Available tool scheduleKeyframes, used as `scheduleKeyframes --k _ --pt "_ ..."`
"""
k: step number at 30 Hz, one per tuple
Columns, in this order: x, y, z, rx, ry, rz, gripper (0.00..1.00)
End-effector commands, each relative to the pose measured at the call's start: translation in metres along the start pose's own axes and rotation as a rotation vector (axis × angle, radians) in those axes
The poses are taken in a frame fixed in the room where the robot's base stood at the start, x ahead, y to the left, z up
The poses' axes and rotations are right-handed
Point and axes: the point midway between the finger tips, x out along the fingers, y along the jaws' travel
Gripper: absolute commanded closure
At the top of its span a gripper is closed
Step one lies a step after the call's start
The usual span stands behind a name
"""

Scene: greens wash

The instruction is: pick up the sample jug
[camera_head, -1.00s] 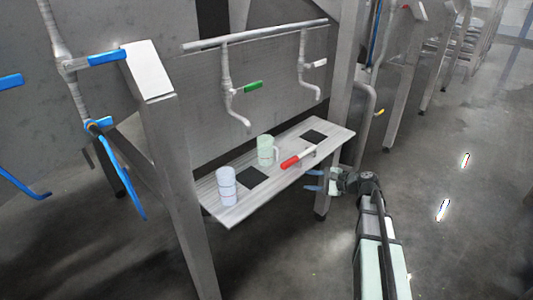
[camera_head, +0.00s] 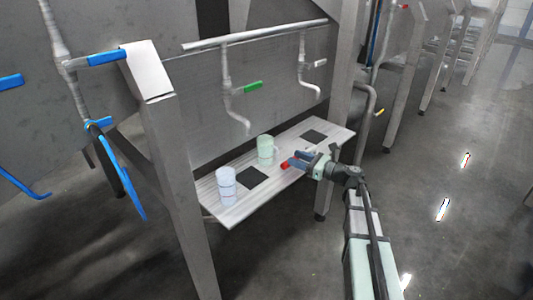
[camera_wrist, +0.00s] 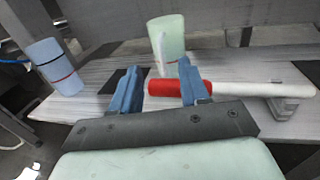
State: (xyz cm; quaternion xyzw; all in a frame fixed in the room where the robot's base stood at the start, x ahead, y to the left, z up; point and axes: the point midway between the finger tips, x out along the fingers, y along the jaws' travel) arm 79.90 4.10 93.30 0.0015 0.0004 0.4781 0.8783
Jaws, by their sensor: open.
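A pale green jug (camera_head: 264,151) stands upright on the narrow shelf, and it also shows in the wrist view (camera_wrist: 172,34). Its handle (camera_wrist: 162,54) faces my gripper. A pale blue vessel (camera_head: 226,186) with a red band and a dark band stands at the shelf's left end, with no handle visible; it also shows in the wrist view (camera_wrist: 52,66). No label shows which is the sample jug. My gripper (camera_head: 297,158) is open and empty, pointing towards the green jug with a gap left. Its blue fingers (camera_wrist: 160,76) straddle the view of the jug's handle.
A tool with a red end (camera_wrist: 172,88) and white shaft (camera_wrist: 262,90) lies close by my right finger. Dark square pads (camera_head: 252,178) mark the shelf (camera_head: 232,213). Pipes and a green-handled tap (camera_head: 252,86) hang above. A steel post (camera_head: 186,190) stands left.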

Motion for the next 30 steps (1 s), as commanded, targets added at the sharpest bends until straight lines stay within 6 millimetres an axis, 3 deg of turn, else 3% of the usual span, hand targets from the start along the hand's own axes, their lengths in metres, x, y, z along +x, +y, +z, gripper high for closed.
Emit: scheduleKeyframes --k 6,16,25,30 --pt "0.029 -0.001 0.000 -0.001 0.000 0.000 0.55" --pt "0.044 -0.002 0.000 -0.002 0.000 0.000 0.55" --pt "0.081 -0.006 0.000 -0.002 0.001 0.000 0.55" --pt "0.088 -0.005 0.000 -0.002 0.001 0.000 0.55"
